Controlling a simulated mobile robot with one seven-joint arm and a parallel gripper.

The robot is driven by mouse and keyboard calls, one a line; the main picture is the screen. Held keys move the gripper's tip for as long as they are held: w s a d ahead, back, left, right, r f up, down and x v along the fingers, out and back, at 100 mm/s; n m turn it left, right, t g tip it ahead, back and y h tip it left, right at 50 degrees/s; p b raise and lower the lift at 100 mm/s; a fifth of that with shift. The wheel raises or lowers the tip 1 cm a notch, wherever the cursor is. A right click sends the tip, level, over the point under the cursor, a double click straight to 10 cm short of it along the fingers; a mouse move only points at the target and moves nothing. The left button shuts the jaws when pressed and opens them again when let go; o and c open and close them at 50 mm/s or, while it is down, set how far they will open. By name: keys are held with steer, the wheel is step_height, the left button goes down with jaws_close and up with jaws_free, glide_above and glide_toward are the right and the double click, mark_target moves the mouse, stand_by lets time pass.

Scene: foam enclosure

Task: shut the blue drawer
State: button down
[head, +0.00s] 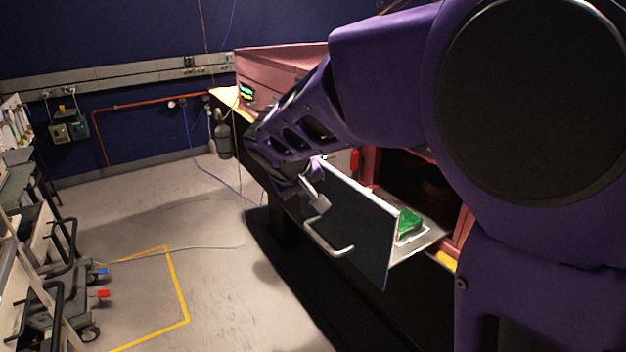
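The drawer (358,228) has a dark slate-blue front with a pale bar handle (330,245). It stands pulled out of the pinkish cabinet (285,65), with its pale inside showing behind the front. A green object (408,224) lies in it. My gripper (318,202) is at the upper left part of the drawer front, above the handle, its pale fingers pointing down. I cannot tell whether the fingers touch the front or whether they are open. My arm hides part of the cabinet and the drawer's far side.
A small red object (355,160) shows behind the drawer front. Carts (45,260) with black handles stand at the left. Yellow tape (178,285) marks the floor, and a thin cable (180,248) crosses it. The floor left of the drawer is mostly clear.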

steer(key=p, duration=0.5)
glide_above(381, 196)
steer(key=shift+s, duration=0.1)
steer(key=shift+d+r, duration=0.1)
steer(key=shift+d, duration=0.05)
